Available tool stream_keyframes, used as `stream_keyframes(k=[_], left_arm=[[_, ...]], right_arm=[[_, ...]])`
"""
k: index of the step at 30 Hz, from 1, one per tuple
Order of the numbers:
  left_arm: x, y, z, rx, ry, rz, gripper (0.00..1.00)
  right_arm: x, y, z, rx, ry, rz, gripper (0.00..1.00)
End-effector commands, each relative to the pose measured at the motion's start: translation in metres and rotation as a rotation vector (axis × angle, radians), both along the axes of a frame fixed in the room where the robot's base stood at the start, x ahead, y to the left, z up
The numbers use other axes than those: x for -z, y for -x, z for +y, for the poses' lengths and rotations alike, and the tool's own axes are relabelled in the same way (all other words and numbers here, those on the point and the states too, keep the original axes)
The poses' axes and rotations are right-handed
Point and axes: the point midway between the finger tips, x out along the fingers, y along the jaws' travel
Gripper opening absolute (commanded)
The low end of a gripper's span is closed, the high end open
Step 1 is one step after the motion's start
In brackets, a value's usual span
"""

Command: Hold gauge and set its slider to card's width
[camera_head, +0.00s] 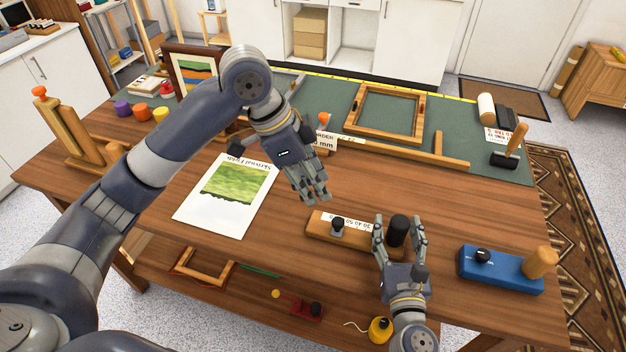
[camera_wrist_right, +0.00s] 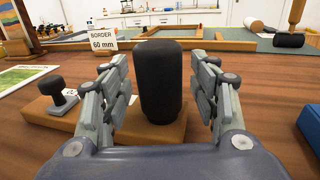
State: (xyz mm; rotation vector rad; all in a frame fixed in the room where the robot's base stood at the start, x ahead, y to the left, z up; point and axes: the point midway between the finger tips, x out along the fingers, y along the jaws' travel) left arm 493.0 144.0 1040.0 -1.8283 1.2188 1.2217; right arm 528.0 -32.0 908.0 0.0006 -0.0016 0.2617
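The gauge (camera_head: 360,241) is a wooden block lying on the table with a white scale strip, a small dark slider knob (camera_head: 338,226) toward its left end and a tall black handle (camera_head: 398,229) at its right end. My right gripper (camera_head: 400,226) is open, its fingers on either side of the black handle. In the right wrist view the handle (camera_wrist_right: 161,80) stands between the fingers with gaps on both sides. The card (camera_head: 323,141), reading "BORDER 60 mm", stands behind the gauge. My left gripper (camera_head: 318,200) hangs above the table, left of the gauge, its fingers close together with nothing seen in them.
A blue block (camera_head: 500,270) with a wooden post and black knob sits at the right. A print (camera_head: 228,194) lies at left. Bare table surrounds the gauge.

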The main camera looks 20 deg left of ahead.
Motion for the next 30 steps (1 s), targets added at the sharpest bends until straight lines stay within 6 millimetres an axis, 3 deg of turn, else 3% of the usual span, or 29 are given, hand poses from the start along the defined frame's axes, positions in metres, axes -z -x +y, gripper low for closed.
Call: stream_keyframes(k=[10, 24, 30], left_arm=[[0.000, 0.000, 0.000, 0.000, 0.000, 0.001, 0.31], [0.000, 0.000, 0.000, 0.000, 0.000, 0.000, 0.31], [0.000, 0.000, 0.000, 0.000, 0.000, 0.000, 0.31]], right_arm=[[0.002, 0.010, -0.003, 0.000, 0.002, 0.004, 0.56], [0.002, 0.095, -0.025, -0.002, 0.003, 0.003, 0.56], [0.001, 0.114, -0.031, 0.000, 0.001, 0.002, 0.56]])
